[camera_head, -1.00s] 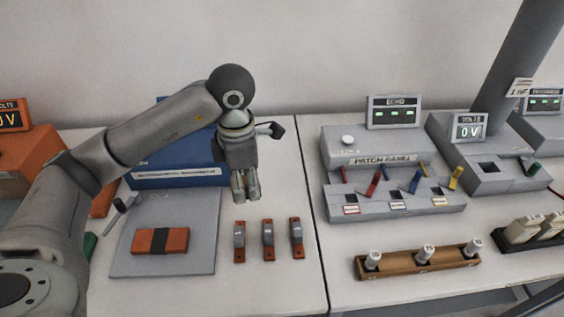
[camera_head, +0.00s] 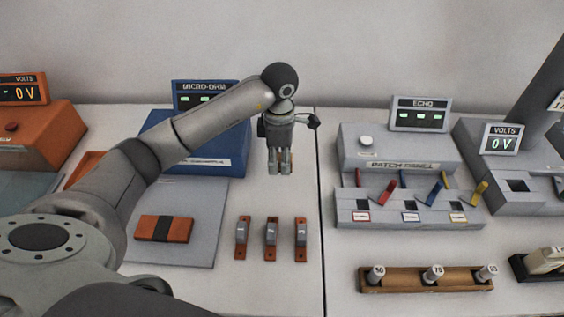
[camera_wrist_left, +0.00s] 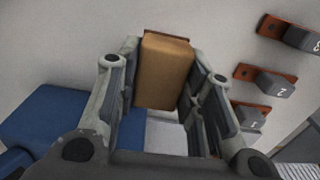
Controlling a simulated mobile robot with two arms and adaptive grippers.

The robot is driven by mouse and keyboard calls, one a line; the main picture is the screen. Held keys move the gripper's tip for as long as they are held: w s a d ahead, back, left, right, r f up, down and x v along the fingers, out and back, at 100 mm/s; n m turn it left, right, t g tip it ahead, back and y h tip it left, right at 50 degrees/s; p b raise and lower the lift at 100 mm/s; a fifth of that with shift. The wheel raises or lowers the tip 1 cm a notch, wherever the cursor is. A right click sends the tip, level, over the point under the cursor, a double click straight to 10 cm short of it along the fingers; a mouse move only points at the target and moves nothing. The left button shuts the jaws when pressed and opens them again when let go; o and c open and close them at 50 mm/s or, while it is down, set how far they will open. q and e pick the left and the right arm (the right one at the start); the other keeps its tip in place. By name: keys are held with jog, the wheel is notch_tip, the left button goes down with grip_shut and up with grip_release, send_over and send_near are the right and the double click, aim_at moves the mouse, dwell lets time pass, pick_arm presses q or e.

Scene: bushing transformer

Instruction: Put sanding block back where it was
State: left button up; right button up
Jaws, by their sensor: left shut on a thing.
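The sanding block (camera_wrist_left: 165,72), a tan block with a reddish-brown edge at its far end, sits between the fingers of my left gripper in the left wrist view. My left gripper (camera_head: 280,170) is shut on it and held above the white table, behind the numbered copper pieces, in the head view. In the head view the fingers and wrist mostly hide the block. My right gripper is not in view.
Three copper pieces with grey blocks (camera_head: 271,238) stand in front of the gripper. Left are a grey mat (camera_head: 200,200) with an orange dark-banded block (camera_head: 163,229) and the blue micro-ohm box (camera_head: 225,150). The patch panel (camera_head: 400,165) and wooden rack (camera_head: 410,285) are right.

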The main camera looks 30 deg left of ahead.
pick_arm(q)
jog(key=shift+w+a+f, duration=0.15)
jog(key=shift+w+f, duration=0.45)
jog(key=shift+f, duration=0.1)
jog(key=shift+w+a+f+p, duration=0.1)
jog(key=shift+w+f+p, duration=0.25)
jog(key=shift+f, duration=0.2)
notch_tip(320, 180, down, 2)
jog(key=shift+f+p, duration=0.1)
jog(key=shift+p, duration=0.7)
jog(key=shift+f, duration=0.25)
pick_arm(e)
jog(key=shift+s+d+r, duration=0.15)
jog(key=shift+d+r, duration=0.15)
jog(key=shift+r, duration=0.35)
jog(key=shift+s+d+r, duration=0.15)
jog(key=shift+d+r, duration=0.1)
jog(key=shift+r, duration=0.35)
pick_arm(q)
jog(key=shift+f, duration=0.1)
jog(key=shift+f, duration=0.15)
jog(key=o, duration=0.9)
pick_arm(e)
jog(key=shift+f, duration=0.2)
